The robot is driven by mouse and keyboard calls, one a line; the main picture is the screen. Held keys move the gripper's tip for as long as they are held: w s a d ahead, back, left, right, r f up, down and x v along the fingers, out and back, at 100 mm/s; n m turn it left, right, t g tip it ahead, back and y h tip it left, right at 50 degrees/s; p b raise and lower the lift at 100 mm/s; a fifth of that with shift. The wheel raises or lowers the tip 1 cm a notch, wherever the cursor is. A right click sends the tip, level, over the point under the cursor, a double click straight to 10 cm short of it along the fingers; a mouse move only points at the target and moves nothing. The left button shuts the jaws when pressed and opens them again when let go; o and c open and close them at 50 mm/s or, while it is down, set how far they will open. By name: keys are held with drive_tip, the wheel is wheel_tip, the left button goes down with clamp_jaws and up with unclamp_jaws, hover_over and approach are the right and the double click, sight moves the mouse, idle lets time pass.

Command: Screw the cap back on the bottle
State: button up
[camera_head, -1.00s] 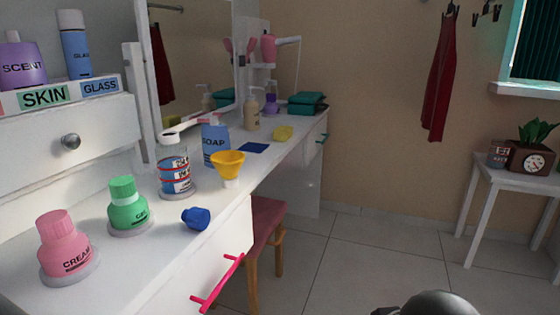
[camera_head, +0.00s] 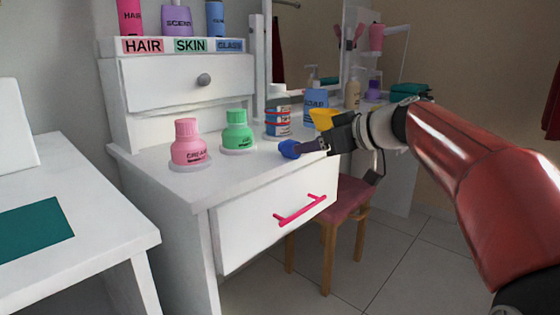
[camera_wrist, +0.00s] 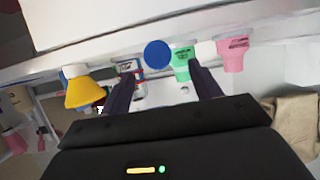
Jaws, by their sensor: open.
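The blue cap (camera_head: 290,149) lies on the white dresser top near its front edge. My gripper (camera_head: 322,145) is just right of it in the head view. In the wrist view the cap is a blue disc (camera_wrist: 158,54) beyond and between the tips of my open fingers (camera_wrist: 161,73), with nothing held. Whether a finger touches it I cannot tell. A pink CREAM bottle (camera_head: 187,143) and a green GEL bottle (camera_head: 237,132) stand upright on round bases to the left, both topped. A blue SOAP bottle (camera_head: 315,100) stands behind my gripper, its top partly unclear.
A yellow funnel (camera_head: 325,117) is partly hidden behind my gripper. A white table (camera_head: 70,262) is at the left.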

sight(289, 149)
drive_tip(key=x, duration=0.7)
drive_tip(key=shift+w+f, duration=0.1)
drive_tip(key=shift+f, duration=0.05)
drive_tip(key=shift+c, duration=0.4)
drive_tip(key=c, duration=1)
drive_tip(key=shift+c, duration=0.2)
